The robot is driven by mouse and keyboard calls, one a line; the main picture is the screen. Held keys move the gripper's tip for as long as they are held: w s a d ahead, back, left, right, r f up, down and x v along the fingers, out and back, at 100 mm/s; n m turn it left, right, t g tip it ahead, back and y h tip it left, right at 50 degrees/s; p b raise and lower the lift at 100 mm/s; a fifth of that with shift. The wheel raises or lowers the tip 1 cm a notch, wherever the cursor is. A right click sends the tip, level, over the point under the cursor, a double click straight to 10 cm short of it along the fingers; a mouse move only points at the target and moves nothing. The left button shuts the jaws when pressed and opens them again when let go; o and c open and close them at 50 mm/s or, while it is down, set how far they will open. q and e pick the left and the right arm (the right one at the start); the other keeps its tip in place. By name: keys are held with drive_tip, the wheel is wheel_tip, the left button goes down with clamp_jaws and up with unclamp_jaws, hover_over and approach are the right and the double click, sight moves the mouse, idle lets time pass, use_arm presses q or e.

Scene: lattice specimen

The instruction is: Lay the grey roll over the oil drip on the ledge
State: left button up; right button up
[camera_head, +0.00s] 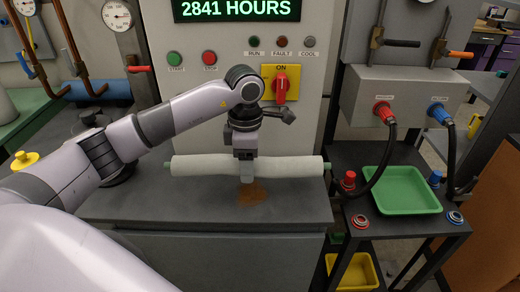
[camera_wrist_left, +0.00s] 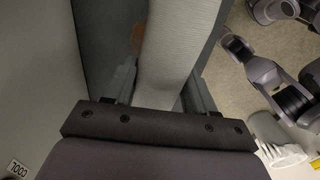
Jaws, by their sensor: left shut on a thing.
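The grey roll (camera_head: 200,167) is a long, pale, sleeve-like cylinder with greenish ends, lying level from left to right. My left gripper (camera_head: 247,174) is shut on its middle from above. The wrist view shows the roll (camera_wrist_left: 180,45) between the two fingers (camera_wrist_left: 162,88). The oil drip (camera_head: 252,194) is a brown patch on the dark ledge (camera_head: 120,205), just in front of and below the roll in the head view. The roll looks a little above the ledge; contact is hard to tell. Part of an arm, perhaps my right gripper (camera_wrist_left: 236,46), shows in the wrist view; its jaws are unclear.
Behind the ledge stands a grey machine panel with a red rotary switch (camera_head: 281,85) on a yellow plate. To the right, a dark stand holds a green tray (camera_head: 398,190), with red and blue connectors and hoses above. A yellow bin (camera_head: 353,271) sits below.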

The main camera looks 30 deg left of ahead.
sight(249, 193)
use_arm(q)
drive_tip(key=shift+w, duration=0.15)
drive_tip(key=shift+f+b, duration=0.55)
drive_tip(key=shift+f, duration=0.5)
drive_tip(key=shift+f+b, duration=1.3)
drive_tip(key=shift+f, duration=0.7)
drive_tip(key=shift+f+b, duration=0.35)
drive_tip(key=shift+f, duration=0.05)
drive_tip(key=o, duration=1.2)
drive_tip(key=shift+r, duration=0.1)
wheel_tip(249, 193, up, 7)
drive_tip(key=shift+r+b, duration=0.1)
drive_tip(key=shift+b, duration=0.2)
